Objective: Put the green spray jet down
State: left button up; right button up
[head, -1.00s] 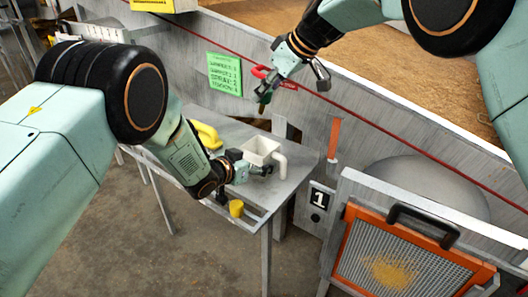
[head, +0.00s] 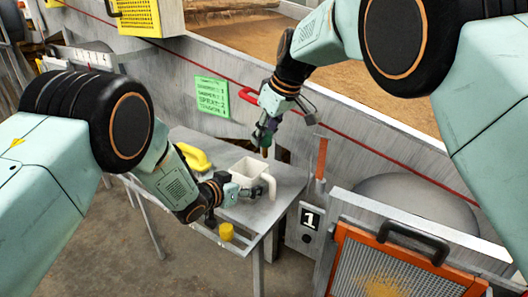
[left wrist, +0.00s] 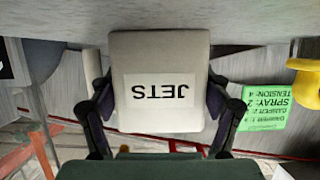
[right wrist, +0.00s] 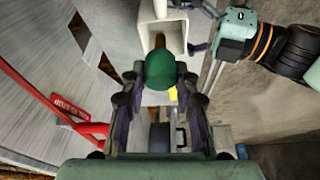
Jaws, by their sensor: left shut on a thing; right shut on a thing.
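The green spray jet (right wrist: 174,68) is in my right gripper (right wrist: 172,92), which is shut on it. Its brown tip points toward the white JETS bin (right wrist: 177,38) in the right wrist view. In the head view my right gripper (head: 266,130) is just above and behind the bin (head: 247,171); the jet's tip shows below the fingers. My left gripper (head: 236,192) is shut on the bin, with a finger on each side of its labelled wall (left wrist: 158,55) in the left wrist view. The bin stands on the grey table (head: 285,185).
A yellow curved object (head: 195,156) and a yellow cup (head: 226,232) are by the table. A red handle (head: 248,96) and a green sign (head: 211,98) are on the wall behind. An orange-framed screen (head: 345,262) stands at the right.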

aim_at(267, 146)
jog(key=shift+f, duration=2.35)
jog(key=shift+f, duration=0.2)
jog(key=o, duration=1.1)
jog(key=shift+r, duration=0.15)
jog(key=v, duration=1.2)
jog(key=shift+a+r, duration=0.1)
